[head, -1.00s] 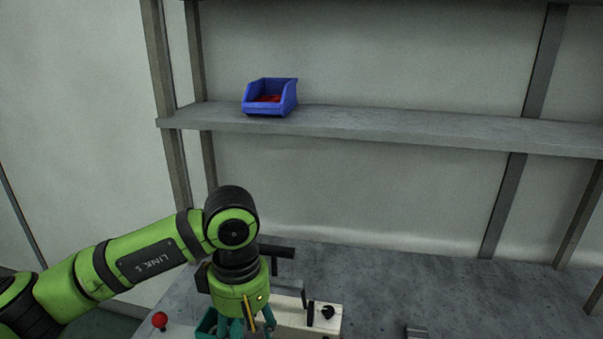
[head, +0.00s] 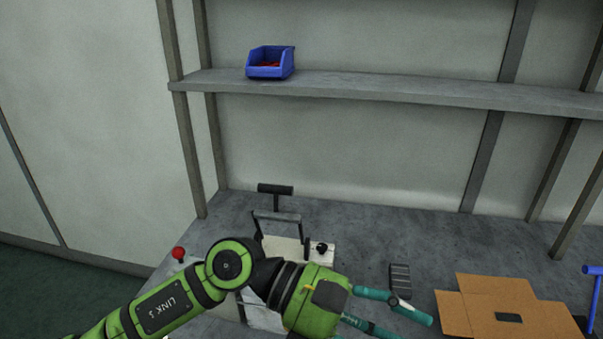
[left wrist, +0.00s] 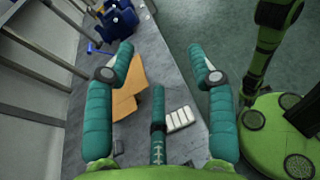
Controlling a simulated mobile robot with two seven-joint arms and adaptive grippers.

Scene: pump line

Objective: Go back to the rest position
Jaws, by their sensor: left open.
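My left gripper (head: 414,326) comes in from the left in the head view and points right, over the bench. Its teal fingers are spread apart with nothing between them. In the left wrist view the open fingers (left wrist: 160,52) also show empty, with the bench below. The lower finger is partly cut off by the head view's bottom edge. My right gripper is in neither view.
A white fixture (head: 283,248) with a black lever and a red knob (head: 178,253) stand near my left arm. An opened cardboard box (head: 470,307) lies at right, beside a grey ribbed piece (head: 400,277). A blue bin (head: 270,71) with red contents sits on the shelf (head: 400,92).

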